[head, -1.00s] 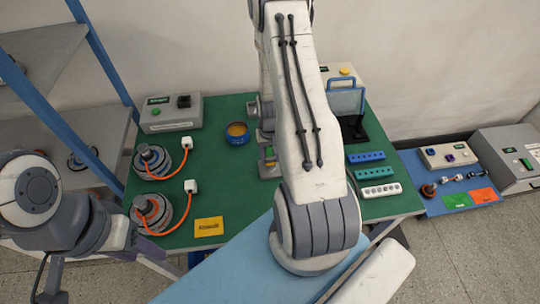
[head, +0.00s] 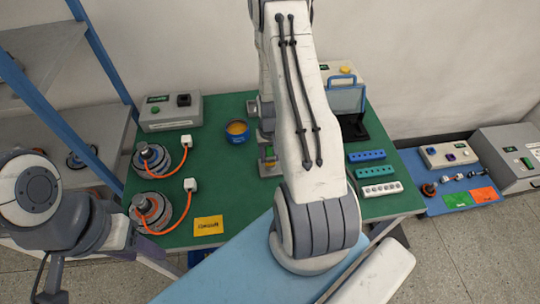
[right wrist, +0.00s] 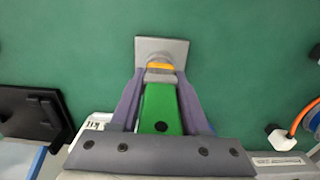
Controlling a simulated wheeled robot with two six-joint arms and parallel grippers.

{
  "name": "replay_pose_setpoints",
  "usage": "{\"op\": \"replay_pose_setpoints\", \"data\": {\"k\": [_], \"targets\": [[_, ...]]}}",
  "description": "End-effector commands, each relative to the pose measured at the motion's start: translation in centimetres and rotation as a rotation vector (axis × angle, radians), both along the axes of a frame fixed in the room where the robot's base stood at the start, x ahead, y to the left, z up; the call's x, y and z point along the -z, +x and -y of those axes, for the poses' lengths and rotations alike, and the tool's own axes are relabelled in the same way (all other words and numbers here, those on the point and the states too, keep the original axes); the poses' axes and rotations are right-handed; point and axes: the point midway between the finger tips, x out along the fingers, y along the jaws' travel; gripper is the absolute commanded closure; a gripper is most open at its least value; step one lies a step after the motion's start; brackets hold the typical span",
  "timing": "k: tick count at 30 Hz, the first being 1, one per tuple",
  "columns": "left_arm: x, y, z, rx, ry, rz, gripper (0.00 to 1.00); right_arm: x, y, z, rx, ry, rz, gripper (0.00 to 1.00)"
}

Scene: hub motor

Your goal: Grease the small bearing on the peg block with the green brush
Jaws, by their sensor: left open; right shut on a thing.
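My right gripper (right wrist: 158,95) is shut on the green brush (right wrist: 160,108). In the right wrist view, the brush's amber end (right wrist: 160,66) is at the grey peg block (right wrist: 178,46). A rounded grey part shows there, but I cannot tell the small bearing apart from the brush end, nor whether they touch. In the head view the peg block (head: 270,169) stands near the table's middle, beside my right arm, which hides part of the gripper. My left gripper (head: 54,287) is open and empty at the lower left, off the table.
A blue tin with amber contents (head: 237,138) stands left of my right arm. Two hub motors (head: 150,213) with orange cables are at the left. A yellow card (head: 208,226) lies at the front. Blue and white hole blocks (head: 380,189) and a black stand (head: 352,128) are at the right.

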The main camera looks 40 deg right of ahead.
Motion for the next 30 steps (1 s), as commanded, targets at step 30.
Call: {"op": "replay_pose_setpoints", "data": {"k": [30], "targets": [[0.18,0.00,0.00,0.000,0.000,0.000,0.50,0.32,0.00,0.00,-0.336,0.000,0.000,0.99]]}}
